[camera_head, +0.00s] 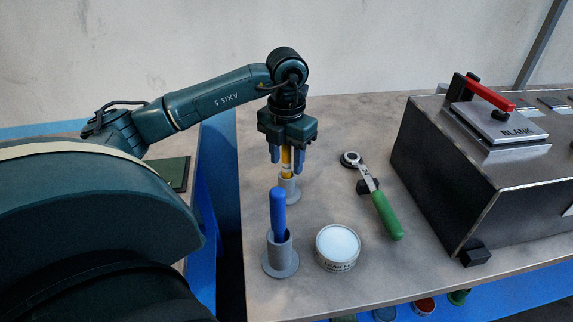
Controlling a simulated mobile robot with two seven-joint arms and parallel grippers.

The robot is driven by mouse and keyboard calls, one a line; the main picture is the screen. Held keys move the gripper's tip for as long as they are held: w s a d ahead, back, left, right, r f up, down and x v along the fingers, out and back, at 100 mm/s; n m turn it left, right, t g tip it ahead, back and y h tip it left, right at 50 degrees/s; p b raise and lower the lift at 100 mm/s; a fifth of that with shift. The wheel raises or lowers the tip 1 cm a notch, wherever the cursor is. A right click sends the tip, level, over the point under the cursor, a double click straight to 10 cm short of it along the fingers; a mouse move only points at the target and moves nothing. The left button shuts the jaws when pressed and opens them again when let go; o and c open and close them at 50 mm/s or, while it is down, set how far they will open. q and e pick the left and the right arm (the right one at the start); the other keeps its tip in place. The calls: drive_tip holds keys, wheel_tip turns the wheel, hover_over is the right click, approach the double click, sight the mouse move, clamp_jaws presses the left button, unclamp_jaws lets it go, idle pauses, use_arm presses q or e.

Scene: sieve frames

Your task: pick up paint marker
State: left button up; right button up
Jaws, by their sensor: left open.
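A yellow marker (286,160), which looks like the paint marker, stands upright in a small grey holder (288,188) on the grey table. My left gripper (287,158) points straight down over it, with its blue fingers open on either side of the marker. I cannot tell whether the fingers touch it. The gripper body hides the marker's top, and the holder hides its lower end. My right gripper is not in view.
Nearer stands a blue-handled tool (278,212) in a grey holder (281,259). To the right are a round white-topped tin (338,246) and a green-handled tool (385,214). A large metal box (451,178) with a red handle (489,95) fills the right. The table's left edge is close.

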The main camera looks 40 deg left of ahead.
use_arm(q)
drive_tip(key=shift+f, duration=0.55)
clamp_jaws()
